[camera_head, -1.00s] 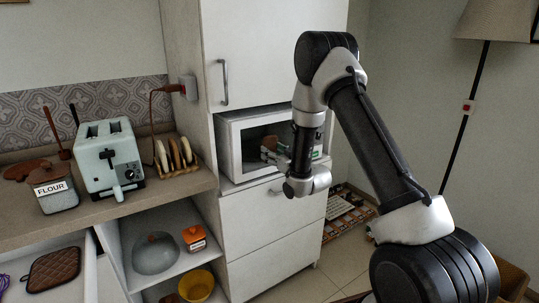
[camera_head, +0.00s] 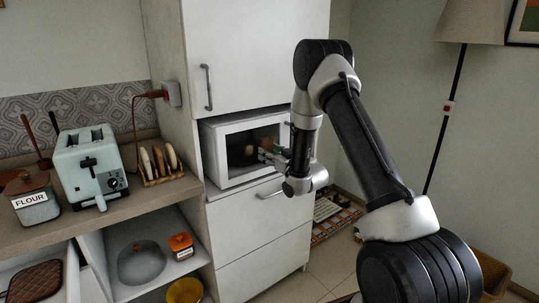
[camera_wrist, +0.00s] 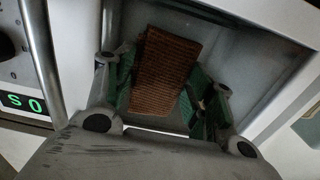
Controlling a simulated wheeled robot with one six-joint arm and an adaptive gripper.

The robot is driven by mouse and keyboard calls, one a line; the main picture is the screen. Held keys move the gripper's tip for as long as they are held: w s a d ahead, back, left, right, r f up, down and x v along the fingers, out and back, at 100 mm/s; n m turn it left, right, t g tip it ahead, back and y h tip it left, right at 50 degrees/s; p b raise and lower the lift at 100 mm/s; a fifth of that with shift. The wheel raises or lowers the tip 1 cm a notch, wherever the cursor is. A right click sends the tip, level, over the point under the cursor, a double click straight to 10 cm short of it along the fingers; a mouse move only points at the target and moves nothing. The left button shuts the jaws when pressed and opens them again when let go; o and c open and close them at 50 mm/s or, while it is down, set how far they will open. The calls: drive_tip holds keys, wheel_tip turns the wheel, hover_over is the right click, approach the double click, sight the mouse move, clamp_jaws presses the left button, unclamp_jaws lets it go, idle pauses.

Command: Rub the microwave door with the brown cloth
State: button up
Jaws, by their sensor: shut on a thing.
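The white microwave (camera_head: 209,150) sits in a nook of the white cabinet, its front facing me. In the wrist view, my gripper (camera_wrist: 166,88) is shut on the brown cloth (camera_wrist: 168,55), a ribbed rectangular piece between the green finger pads. Behind the cloth is the grey glass of the microwave door (camera_wrist: 245,60) with its pale frame. I cannot tell whether the cloth touches the glass. In the head view, my gripper (camera_head: 270,154) is in front of the right part of the door, and my arm hides the microwave's right side. The cloth is hard to make out there.
In the wrist view, a vertical metal handle (camera_wrist: 42,60) and a green digital display (camera_wrist: 24,103) are close on the left. A counter with a toaster (camera_head: 88,165) and toast rack (camera_head: 165,168) is left of the cabinet. A floor lamp (camera_head: 445,110) stands right.

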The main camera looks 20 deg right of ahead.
sight(243, 157)
drive_tip(key=shift+s+a, duration=0.55)
drive_tip(key=shift+a, duration=1.15)
drive_tip(key=shift+s+a, duration=0.5)
drive_tip(key=shift+a, duration=1.15)
drive_tip(key=shift+s+a, duration=0.55)
drive_tip(key=shift+a, duration=1.15)
drive_tip(key=shift+s, duration=0.1)
drive_tip(key=shift+v, duration=2.95)
drive_tip(key=shift+s+d, duration=0.1)
drive_tip(key=shift+d, duration=0.05)
drive_tip(key=shift+v, duration=1.35)
